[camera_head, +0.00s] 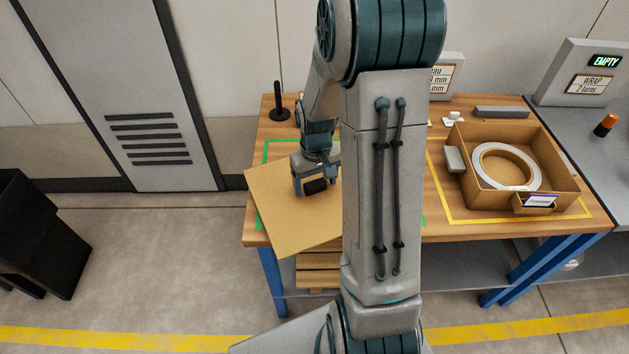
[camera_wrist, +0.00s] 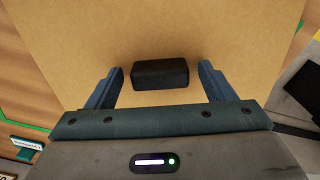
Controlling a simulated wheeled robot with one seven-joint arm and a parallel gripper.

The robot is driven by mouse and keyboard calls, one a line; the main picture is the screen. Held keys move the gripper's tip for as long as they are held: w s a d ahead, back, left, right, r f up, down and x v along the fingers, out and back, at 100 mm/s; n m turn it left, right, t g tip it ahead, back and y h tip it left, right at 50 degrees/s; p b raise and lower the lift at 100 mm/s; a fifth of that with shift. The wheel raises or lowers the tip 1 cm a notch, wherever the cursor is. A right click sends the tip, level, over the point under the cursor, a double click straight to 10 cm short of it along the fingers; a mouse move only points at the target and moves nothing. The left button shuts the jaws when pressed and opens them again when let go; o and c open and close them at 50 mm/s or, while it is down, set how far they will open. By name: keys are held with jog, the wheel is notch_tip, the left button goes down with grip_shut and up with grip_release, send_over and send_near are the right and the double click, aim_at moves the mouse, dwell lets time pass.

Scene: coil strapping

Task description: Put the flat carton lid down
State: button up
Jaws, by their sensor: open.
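The flat carton lid (camera_head: 290,222) is a tan board with a black block handle (camera_head: 315,186) on its top. It lies at the left end of the wooden table, turned at an angle over the green-taped area, and its near left part sticks out past the table's edge. My gripper (camera_head: 311,188) is right above the lid. In the wrist view my gripper (camera_wrist: 160,84) is open, with one finger on each side of the black handle (camera_wrist: 160,74) and a gap to both. My arm hides the lid's right side in the head view.
An open carton (camera_head: 565,188) holding a white-wrapped coil (camera_head: 478,165) stands in a yellow-taped area (camera_head: 440,205) at the right. A black post on a round base (camera_head: 279,112) stands behind the lid. A grey bench (camera_head: 590,140) adjoins at the right. A dark bin (camera_head: 35,235) is at the far left.

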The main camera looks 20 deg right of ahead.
aim_at(316, 183)
notch_tip(316, 183, up, 11)
jog(key=s+a+r+t, duration=0.1)
jog(key=s+a+r, duration=0.2)
jog(key=s, duration=0.4)
jog(key=s+a+r+t, duration=0.1)
jog(key=s+a+r, duration=0.3)
jog(key=s+a, duration=0.2)
jog(key=shift+s+t+p, duration=0.3)
jog(key=shift+s+p, duration=0.15)
jog(key=shift+s, duration=0.5)
